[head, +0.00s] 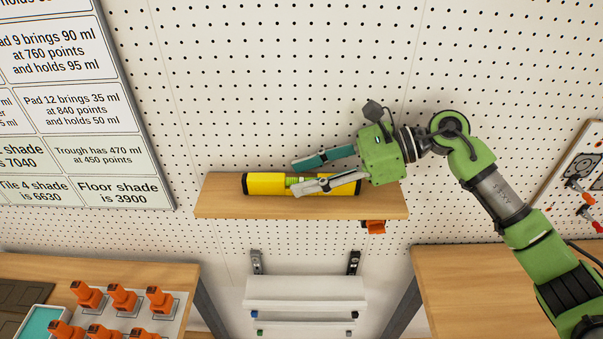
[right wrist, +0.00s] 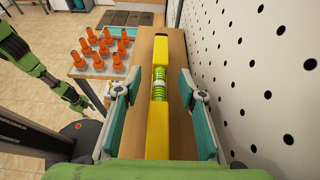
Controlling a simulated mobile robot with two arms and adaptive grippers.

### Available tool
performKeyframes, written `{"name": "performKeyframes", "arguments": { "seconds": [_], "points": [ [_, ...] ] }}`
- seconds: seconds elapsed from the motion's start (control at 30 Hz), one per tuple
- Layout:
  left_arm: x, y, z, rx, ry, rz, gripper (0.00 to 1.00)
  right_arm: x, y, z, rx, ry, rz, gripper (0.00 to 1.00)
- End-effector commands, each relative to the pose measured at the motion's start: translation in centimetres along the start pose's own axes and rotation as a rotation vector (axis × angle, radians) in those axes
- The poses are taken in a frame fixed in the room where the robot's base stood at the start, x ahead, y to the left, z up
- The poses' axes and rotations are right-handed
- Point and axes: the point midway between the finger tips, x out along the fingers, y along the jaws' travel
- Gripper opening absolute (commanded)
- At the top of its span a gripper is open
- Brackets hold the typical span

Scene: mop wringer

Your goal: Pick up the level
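The level (head: 267,184) is a yellow bar with black ends and a green vial. It lies on a wooden shelf (head: 230,207) on the pegboard wall. My right gripper (head: 308,174) is open at the level's right half, one finger on the wall side and one on the front side. In the right wrist view the level (right wrist: 158,130) runs lengthwise between the two open fingers of the right gripper (right wrist: 160,92), with a gap on each side. The green vial (right wrist: 158,83) shows between the fingertips. My left gripper is not seen in the head view.
The pegboard (head: 290,90) stands close behind the shelf. A sign board (head: 60,110) hangs at left. Below left, a table (head: 150,270) carries several orange pieces (head: 122,297). Another wooden table (head: 450,290) stands at lower right. An orange item (head: 375,227) sits under the shelf.

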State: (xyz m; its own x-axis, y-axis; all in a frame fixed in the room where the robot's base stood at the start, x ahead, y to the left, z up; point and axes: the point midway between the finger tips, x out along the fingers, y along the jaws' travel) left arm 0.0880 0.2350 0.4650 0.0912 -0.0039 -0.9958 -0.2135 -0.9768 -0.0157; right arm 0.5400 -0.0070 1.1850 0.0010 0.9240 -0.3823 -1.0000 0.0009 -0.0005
Motion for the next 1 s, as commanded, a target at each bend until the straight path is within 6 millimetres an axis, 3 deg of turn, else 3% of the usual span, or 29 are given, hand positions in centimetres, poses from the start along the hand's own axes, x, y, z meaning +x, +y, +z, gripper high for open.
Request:
{"name": "performKeyframes", "arguments": {
  "seconds": [0.13,0.37,0.5,1.0],
  "points": [
    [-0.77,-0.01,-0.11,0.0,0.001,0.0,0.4,1.22,0.07,0.05,0.0,0.001,0.002,0.37],
    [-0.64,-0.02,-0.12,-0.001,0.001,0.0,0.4,1.34,0.03,-0.12,-0.001,0.001,0.001,0.37],
    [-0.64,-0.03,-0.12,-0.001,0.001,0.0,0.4,1.32,0.03,-0.1,0.0,0.001,0.001,0.0],
    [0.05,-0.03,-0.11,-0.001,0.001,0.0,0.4,1.1,-0.01,0.39,-0.003,-0.001,0.0,0.0]
  ]
}}
